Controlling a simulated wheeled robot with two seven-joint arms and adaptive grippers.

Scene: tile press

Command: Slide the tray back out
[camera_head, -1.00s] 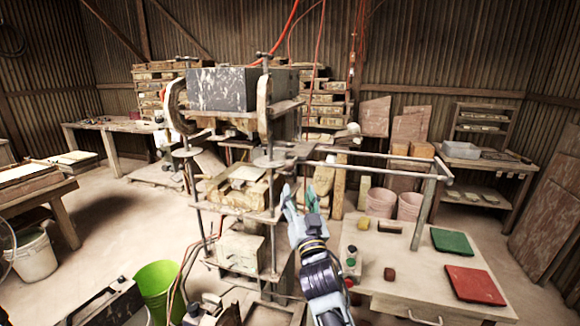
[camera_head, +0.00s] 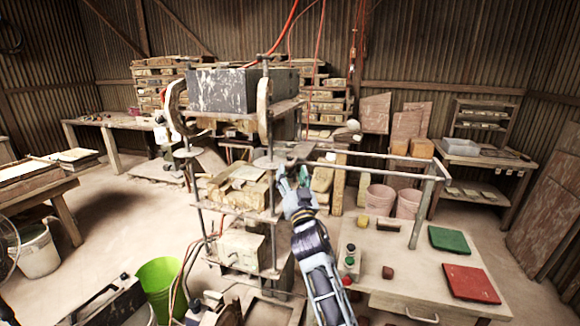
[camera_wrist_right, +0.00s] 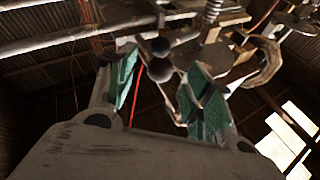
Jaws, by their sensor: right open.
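My right gripper (camera_head: 293,180) is at the right side of the press (camera_head: 223,90), just below the inner end of the side rails. It is open, with its green-padded fingers pointing up. In the right wrist view, a dark round knob (camera_wrist_right: 160,70) shows in the gap between the open fingers (camera_wrist_right: 162,95), with a second ball above it; I cannot tell whether they touch. A dark flat plate, seemingly the tray (camera_head: 291,153), sits at the press end of the rails. The gripper and the press frame partly hide that area. My left gripper is out of view.
Metal rails (camera_head: 370,173) run right from the press to an upright frame above a table (camera_head: 400,270). The table carries a green tile (camera_head: 452,239), a red tile (camera_head: 470,282) and a button box (camera_head: 350,260). A green bucket (camera_head: 158,285) stands on the floor at left.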

